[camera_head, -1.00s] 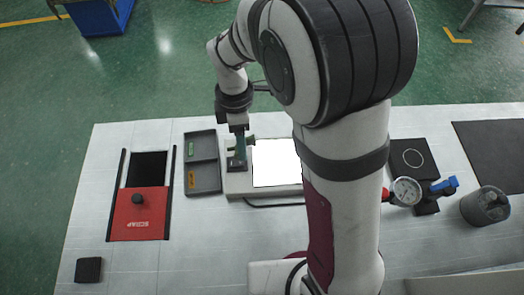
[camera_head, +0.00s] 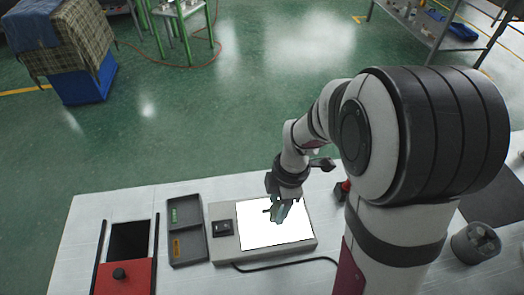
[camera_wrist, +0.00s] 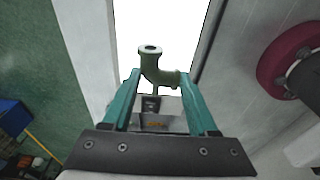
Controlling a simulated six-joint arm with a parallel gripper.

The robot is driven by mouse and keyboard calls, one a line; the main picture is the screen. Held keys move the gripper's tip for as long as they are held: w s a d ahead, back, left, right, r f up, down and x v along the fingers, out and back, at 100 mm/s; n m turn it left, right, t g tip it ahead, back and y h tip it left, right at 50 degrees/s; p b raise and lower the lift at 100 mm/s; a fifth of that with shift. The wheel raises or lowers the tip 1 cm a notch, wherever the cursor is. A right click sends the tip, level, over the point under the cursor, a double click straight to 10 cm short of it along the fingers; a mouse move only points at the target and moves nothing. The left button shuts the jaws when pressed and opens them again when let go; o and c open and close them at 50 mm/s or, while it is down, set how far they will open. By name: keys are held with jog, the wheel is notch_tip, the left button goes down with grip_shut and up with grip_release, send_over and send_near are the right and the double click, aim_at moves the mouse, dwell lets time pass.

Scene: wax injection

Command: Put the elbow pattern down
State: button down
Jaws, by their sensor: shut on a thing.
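The elbow pattern is a green bent pipe piece with a round open end, seen in the wrist view (camera_wrist: 154,66). My gripper (camera_wrist: 160,78) is shut on it, with the teal fingers on either side and the elbow at their tips. In the head view my gripper (camera_head: 281,212) points down over the bright white panel (camera_head: 262,236) of the light box. The elbow is small and partly hidden by the fingers there. I cannot tell whether it touches the panel.
The light box has a black switch block (camera_head: 222,228) at its left. Left of it stands a grey two-compartment tray (camera_head: 186,252) with green and orange labels. A red-covered bin (camera_head: 127,279) is further left. A grey cylinder (camera_head: 474,243) stands at the right. Most of the panel is clear.

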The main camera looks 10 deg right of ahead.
aim_at(273, 207)
jog(key=f, duration=0.1)
jog(key=a+f, duration=0.1)
jog(key=f, duration=0.2)
jog(key=shift+w+a, duration=0.15)
jog(key=shift+w, duration=0.15)
jog(key=shift+f, duration=0.45)
jog(key=shift+f, duration=0.15)
jog(key=shift+c, duration=0.9)
grip_release()
